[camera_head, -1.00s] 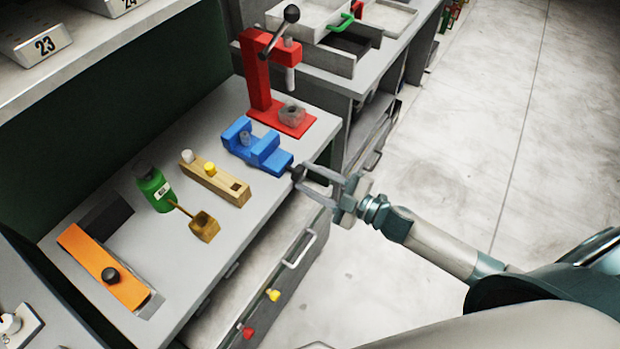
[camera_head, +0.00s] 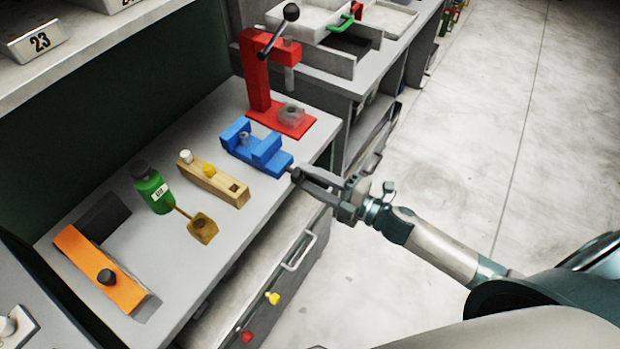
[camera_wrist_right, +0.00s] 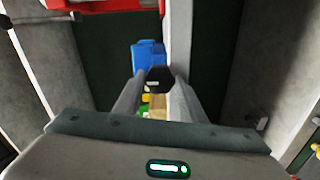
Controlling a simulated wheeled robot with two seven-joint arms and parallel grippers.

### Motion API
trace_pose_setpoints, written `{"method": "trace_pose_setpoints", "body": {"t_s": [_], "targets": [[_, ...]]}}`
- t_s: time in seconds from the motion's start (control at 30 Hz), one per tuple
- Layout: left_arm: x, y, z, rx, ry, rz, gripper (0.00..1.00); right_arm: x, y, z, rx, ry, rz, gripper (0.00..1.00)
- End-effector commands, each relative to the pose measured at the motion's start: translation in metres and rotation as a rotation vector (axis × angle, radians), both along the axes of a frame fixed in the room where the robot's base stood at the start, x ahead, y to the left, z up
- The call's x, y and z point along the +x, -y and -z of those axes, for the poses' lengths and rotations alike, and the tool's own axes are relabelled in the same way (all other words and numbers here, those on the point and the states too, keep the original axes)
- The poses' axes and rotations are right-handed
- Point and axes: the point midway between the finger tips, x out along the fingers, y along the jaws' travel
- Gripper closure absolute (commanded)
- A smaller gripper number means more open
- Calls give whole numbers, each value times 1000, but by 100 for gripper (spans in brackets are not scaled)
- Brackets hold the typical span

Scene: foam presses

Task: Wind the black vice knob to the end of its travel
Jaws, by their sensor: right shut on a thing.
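The blue vice (camera_head: 256,148) sits near the right edge of the bench top, and also shows in the right wrist view (camera_wrist_right: 148,55). Its black knob (camera_head: 297,175) sticks out toward my right arm. In the right wrist view the knob (camera_wrist_right: 160,78) lies between the two fingertips. My right gripper (camera_head: 315,185) comes in from the right and is shut on the knob; in the head view its fingers partly cover it. My left gripper is not in view.
A red press (camera_head: 262,85) with a lever stands behind the vice. A wooden block (camera_head: 213,180), a green bottle (camera_head: 152,188) and an orange plane-like tool (camera_head: 102,270) are on the bench to the left. A drawer with a handle (camera_head: 299,251) is below. Open floor lies to the right.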

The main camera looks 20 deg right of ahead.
Motion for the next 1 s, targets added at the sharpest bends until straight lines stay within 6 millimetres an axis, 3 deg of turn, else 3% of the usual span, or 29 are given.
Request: {"method": "trace_pose_setpoints", "body": {"t_s": [0.23,0.27,0.33,1.0], "targets": [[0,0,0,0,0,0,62,-1,0,1,-2,-1,-1,85],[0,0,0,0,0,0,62,-1,0,1,-2,-1,-1,58],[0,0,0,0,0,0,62,-1,0,1,-2,-1,-1,45],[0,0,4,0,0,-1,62,-8,7,2,0,-2,1,45]]}}
